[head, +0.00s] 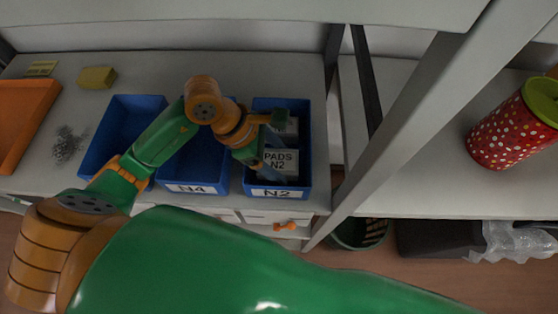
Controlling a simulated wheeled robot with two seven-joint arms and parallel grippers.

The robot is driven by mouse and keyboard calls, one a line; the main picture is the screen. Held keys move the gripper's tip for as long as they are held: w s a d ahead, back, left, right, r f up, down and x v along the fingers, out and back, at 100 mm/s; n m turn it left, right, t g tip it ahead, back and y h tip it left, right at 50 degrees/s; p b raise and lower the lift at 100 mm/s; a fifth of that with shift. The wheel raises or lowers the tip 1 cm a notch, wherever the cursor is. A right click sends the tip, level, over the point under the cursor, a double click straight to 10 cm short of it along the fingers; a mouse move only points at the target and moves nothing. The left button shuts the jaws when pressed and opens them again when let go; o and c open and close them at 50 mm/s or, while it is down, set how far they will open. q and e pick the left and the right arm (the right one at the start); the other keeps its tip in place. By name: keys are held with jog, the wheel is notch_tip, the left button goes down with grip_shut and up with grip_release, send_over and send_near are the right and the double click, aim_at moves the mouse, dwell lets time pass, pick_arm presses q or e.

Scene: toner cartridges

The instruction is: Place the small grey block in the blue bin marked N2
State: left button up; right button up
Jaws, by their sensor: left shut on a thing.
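The blue bin marked N2 (266,192) stands on the shelf, at the right end of a row of blue bins. My left gripper (275,142) reaches over this bin from the left and is shut on a small grey block (280,161) labelled PADS N2. The block is within the outline of the bin. Another pale grey item (290,127) shows behind it in the bin, partly covered by a finger. I cannot tell whether the held block touches the bin floor. My right gripper is not in view.
Left of it are the bin marked N4 (194,189) and another blue bin (120,115). An orange tray (25,125), a yellow block (97,77) and grey scraps (67,143) lie further left. A grey post (400,120) stands right of the N2 bin, before a red dotted canister (505,135).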

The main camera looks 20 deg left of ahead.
pick_arm(q)
jog(key=shift+f, duration=1.3)
jog(key=o, duration=1.1)
jog(key=shift+f, duration=0.1)
jog(key=v, duration=1.2)
jog(key=shift+b, duration=0.3)
